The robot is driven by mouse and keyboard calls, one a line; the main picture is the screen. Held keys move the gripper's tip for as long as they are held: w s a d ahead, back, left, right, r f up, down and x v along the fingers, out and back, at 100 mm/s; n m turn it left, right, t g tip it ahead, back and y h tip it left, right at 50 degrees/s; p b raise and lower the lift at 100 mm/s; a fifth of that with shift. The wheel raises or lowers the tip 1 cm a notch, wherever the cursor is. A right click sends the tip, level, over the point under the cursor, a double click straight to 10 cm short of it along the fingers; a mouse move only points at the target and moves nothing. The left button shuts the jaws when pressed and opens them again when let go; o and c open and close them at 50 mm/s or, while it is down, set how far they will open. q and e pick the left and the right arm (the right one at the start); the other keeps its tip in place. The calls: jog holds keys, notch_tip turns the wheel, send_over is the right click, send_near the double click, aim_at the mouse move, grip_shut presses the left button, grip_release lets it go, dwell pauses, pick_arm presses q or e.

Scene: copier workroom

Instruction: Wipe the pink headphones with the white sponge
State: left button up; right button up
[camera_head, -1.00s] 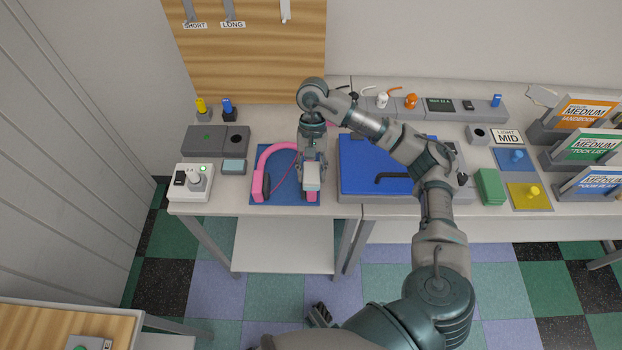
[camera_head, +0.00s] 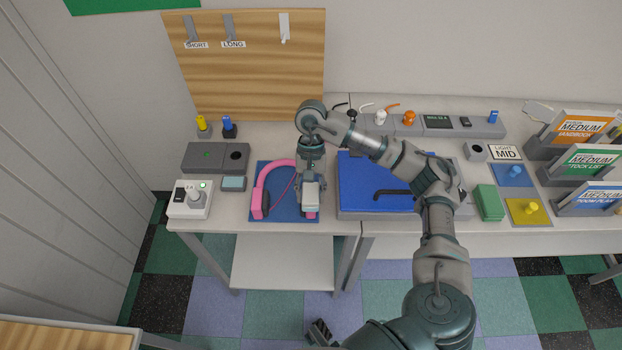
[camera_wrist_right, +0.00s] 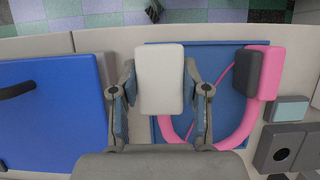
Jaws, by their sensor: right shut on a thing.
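The pink headphones (camera_head: 262,180) lie on a blue mat (camera_head: 285,211) on the table; they also show in the wrist view (camera_wrist_right: 264,75). My right gripper (camera_head: 310,190) points down over their right side. It is shut on the white sponge (camera_wrist_right: 160,80), which shows between its two fingers in the wrist view. The sponge covers most of the right ear cup, with a little pink showing below it in the head view. I cannot tell whether they touch. A small dark part of mine at the bottom centre may be my left gripper (camera_head: 320,331); its jaws are unclear.
A blue-topped device (camera_head: 362,169) with a dark handle stands right of the mat. A pale blue block (camera_head: 233,184), a grey unit (camera_head: 203,157) and a switch box (camera_head: 190,199) stand to the left. A green block (camera_head: 489,202) lies farther right.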

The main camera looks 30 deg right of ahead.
jog(key=shift+s+a, duration=0.55)
jog(key=shift+s, duration=0.1)
jog(key=shift+w+d+f, duration=0.1)
jog(key=shift+w+d, duration=0.1)
jog(key=shift+w, duration=0.05)
jog(key=w+d, duration=0.1)
jog(key=w+d+b, duration=0.1)
jog(key=w, duration=0.2)
jog(key=shift+w+d, duration=0.15)
jog(key=shift+d, duration=0.25)
jog(key=shift+w+d, duration=0.25)
jog(key=shift+w, duration=0.1)
jog(key=shift+r+p, duration=0.35)
jog(key=shift+r, duration=0.5)
